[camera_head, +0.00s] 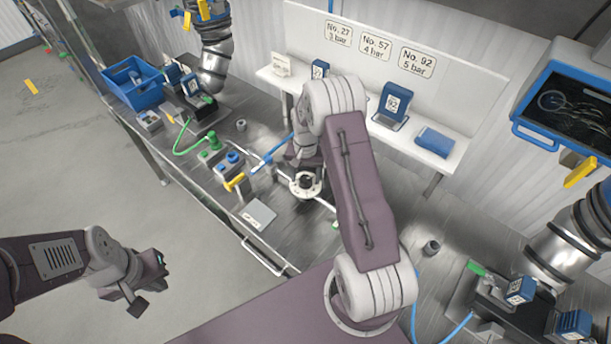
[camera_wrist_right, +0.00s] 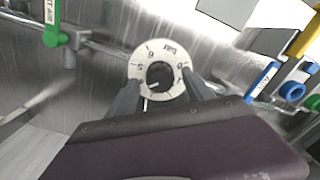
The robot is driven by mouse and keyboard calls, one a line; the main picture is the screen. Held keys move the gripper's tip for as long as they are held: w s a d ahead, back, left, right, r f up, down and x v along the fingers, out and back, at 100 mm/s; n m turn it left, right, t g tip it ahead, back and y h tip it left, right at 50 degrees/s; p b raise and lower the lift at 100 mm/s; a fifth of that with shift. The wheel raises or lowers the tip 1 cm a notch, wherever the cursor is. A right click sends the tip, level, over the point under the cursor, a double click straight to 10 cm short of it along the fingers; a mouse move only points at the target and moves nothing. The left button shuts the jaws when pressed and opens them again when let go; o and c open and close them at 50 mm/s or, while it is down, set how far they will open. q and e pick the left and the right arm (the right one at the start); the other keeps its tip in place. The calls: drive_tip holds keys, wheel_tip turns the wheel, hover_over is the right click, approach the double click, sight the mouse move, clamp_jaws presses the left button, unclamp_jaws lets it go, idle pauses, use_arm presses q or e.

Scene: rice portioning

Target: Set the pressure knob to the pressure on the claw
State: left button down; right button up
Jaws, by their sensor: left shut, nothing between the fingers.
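The pressure knob is a black knob in a white dial ring (camera_head: 304,190) on the metal bench; in the right wrist view the ring (camera_wrist_right: 170,46) reads "bar" with digits, but the setting is unclear. My right gripper (camera_wrist_right: 162,90) points at it, its fingers apart on either side of the black centre. In the head view my right arm partly hides that gripper. My left gripper (camera_head: 146,286) is shut and empty, far from the bench. A blue block marked 92 (camera_head: 398,91) stands on the white shelf; another (camera_head: 520,290) is at lower right.
Wall signs read No. 27 3 bar (camera_head: 338,36), No. 57 4 bar (camera_head: 375,48) and No. 92 5 bar (camera_head: 417,61). Green (camera_head: 211,148) and blue (camera_head: 233,158) fittings and a yellow handle (camera_head: 236,182) stand left of the dial. A blue crate (camera_head: 133,86) is at upper left.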

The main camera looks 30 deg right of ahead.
sight(305, 178)
wheel_tip(305, 178, up, 8)
drive_tip(key=shift+r+b, duration=0.15)
drive_tip(key=shift+b, duration=0.8)
drive_tip(key=shift+r, duration=0.4)
drive_tip(key=shift+a+f, duration=0.1)
